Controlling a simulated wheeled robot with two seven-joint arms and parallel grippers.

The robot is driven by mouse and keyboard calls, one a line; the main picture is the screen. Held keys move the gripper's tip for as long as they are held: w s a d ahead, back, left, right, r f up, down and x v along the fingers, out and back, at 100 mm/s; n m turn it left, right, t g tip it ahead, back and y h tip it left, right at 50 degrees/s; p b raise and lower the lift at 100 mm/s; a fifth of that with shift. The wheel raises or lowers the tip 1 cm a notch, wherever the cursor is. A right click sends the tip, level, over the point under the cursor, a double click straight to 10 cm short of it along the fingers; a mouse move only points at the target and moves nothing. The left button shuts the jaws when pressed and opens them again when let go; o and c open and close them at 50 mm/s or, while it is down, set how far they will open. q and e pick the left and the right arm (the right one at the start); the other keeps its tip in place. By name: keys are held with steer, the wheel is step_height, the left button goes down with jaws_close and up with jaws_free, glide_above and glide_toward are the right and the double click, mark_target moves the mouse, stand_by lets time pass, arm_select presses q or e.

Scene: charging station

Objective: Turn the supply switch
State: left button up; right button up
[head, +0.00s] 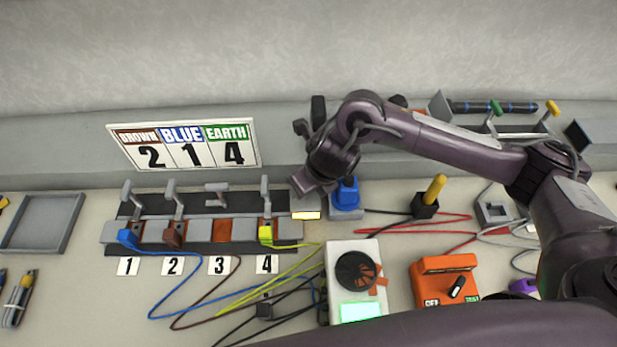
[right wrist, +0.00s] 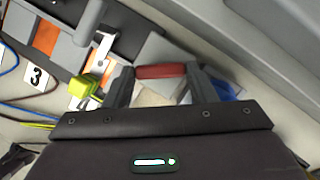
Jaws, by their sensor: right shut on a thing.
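The supply switch shows as a red handle (right wrist: 160,72) in the right wrist view, at the strip's end beside slot 4. It lies crosswise between the two fingers of my right gripper (right wrist: 157,85), which is shut on it. In the head view my right gripper (head: 308,186) is over the right end of the terminal strip (head: 290,229) and hides the handle. My left gripper is not in view.
Blue (head: 128,237), brown (head: 173,236) and yellow-green (head: 266,234) plugs sit at slots 1, 2 and 4. A white meter (head: 341,250) and orange tester (head: 440,265) stand in front. Loose wires cross the bench.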

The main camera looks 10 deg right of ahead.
steer(key=m+p, duration=0.1)
steer(key=m+h+p, duration=0.1)
steer(key=m+p, duration=0.3)
steer(key=shift+a+r+h, duration=0.25)
steer(key=shift+r+h, duration=0.15)
steer(key=shift+w+a+f+m+h+p, duration=0.15)
steer(key=shift+m+h+p, duration=0.35)
steer(key=shift+m+p, duration=0.65)
steer(key=shift+f, duration=0.1)
steer(key=o, duration=1)
steer(key=shift+f, duration=0.1)
steer(key=p+v, duration=0.4)
steer(key=v, duration=0.4)
steer(key=shift+p, duration=0.35)
